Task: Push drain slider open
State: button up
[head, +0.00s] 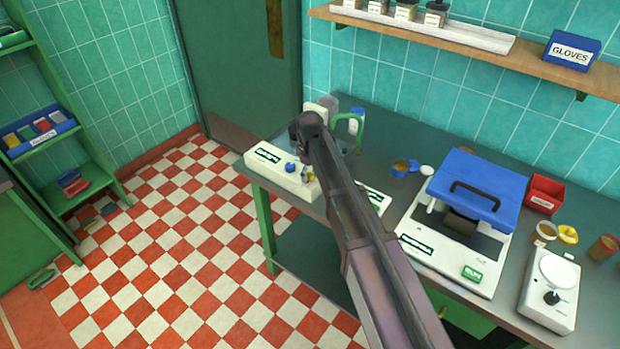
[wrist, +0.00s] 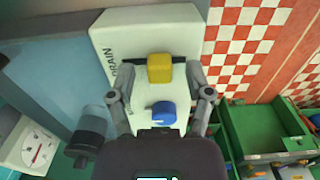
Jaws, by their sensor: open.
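The drain slider is a yellow block (wrist: 160,68) in a dark slot on a white unit (wrist: 120,35) marked DRAIN, in the wrist view. A blue knob (wrist: 163,111) sits on the same unit, closer to my wrist. My gripper (wrist: 160,74) is open, with one fingertip on each side of the yellow block. I cannot tell whether either finger touches it. In the head view the white unit (head: 262,160) stands at the left end of the bench, its blue knob (head: 291,167) showing. My arm hides part of the unit and most of my gripper there.
A machine with a blue lid (head: 478,185) stands right of my arm on the bench (head: 395,180). A red bin (head: 545,193) and a white dial unit (head: 550,290) lie farther right. In the wrist view, a dark cylinder (wrist: 90,130) is left of my gripper and a green tray (wrist: 262,130) right.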

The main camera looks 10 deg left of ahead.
jog(key=shift+f, duration=0.2)
grip_shut()
jog(key=shift+w+d, duration=0.25)
jog(key=shift+w, duration=0.35)
jog(key=shift+w+d, duration=0.25)
jog(key=shift+w, duration=0.35)
grip_release()
jog(key=shift+s, duration=0.2)
